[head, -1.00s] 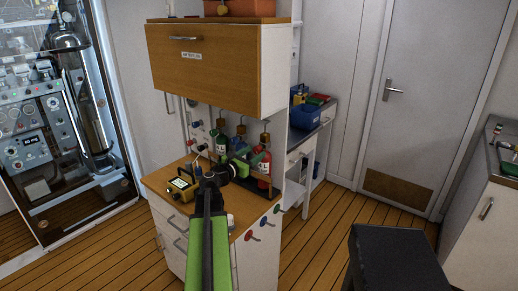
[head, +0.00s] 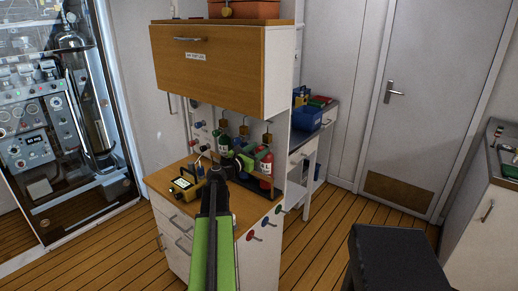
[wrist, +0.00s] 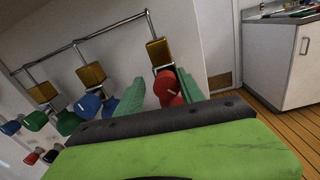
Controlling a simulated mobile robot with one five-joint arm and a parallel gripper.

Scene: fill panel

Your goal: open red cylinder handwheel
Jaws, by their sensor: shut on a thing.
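The red cylinder (head: 264,166) stands upright in the rack at the right end of the counter, under a brass-coloured block. My gripper (head: 243,163) reaches in beside it, and my arm hides part of the rack. In the wrist view the red handwheel (wrist: 167,88), with a white mark on it, sits between the two green fingers of my gripper (wrist: 160,92). The fingers are shut on the handwheel. Its lower part is hidden behind the dark gripper body. A brass-coloured block (wrist: 160,52) is just above it.
A green cylinder (head: 224,141) stands left in the rack. A yellow meter (head: 183,185) lies on the counter's left (head: 160,181). The wooden overhead cabinet (head: 208,75) hangs above. Blue knobs (wrist: 90,105) are left of the fingers. A dark stool (head: 400,255) stands front right.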

